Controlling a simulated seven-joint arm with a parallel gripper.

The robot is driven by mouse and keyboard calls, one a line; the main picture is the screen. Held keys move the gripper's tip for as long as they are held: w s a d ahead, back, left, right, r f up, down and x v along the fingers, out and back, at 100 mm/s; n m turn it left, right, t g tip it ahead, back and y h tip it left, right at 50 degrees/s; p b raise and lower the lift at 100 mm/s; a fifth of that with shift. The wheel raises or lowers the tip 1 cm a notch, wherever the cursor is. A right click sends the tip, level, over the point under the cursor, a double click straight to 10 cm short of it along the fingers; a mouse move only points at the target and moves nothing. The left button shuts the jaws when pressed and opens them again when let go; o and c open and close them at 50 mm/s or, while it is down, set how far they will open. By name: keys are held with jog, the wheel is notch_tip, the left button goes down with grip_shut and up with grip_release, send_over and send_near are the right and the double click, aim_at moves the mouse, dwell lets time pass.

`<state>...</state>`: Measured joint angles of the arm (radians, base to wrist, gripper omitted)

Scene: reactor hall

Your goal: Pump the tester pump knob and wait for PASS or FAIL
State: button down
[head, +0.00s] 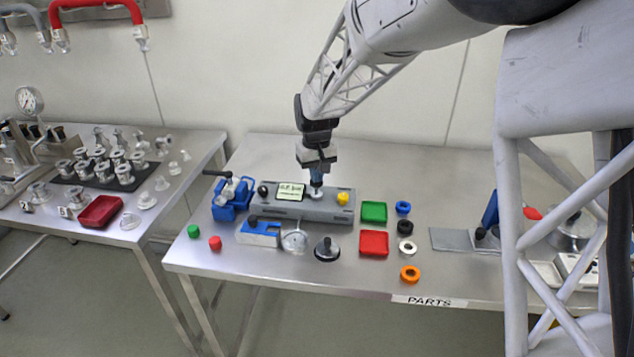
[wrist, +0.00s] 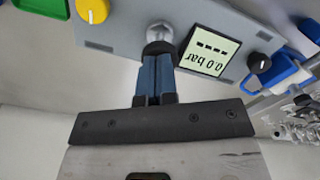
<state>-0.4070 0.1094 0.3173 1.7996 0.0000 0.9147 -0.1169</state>
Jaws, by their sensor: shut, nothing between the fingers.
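The tester (head: 333,209) is a grey box on the steel table in the head view, with a lit display (head: 290,191) on top. In the wrist view the display (wrist: 209,52) reads "0.0 bar" with a row of dashes above, upside down. The silver pump knob (wrist: 160,38) is right at the tips of my gripper (wrist: 153,62); whether they touch I cannot tell. My gripper (head: 316,184) points down over the tester, shut and empty. A yellow knob (head: 343,198) and a black knob (head: 263,189) sit on either side.
A blue vise (head: 231,197) stands left of the tester. Green (head: 374,211) and red (head: 374,243) trays and several rings lie to the right. The front table edge is clear near the PARTS label (head: 430,301).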

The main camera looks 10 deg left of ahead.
jog(key=shift+f, duration=1.3)
dwell(0.6)
jog(key=shift+r, duration=2.6)
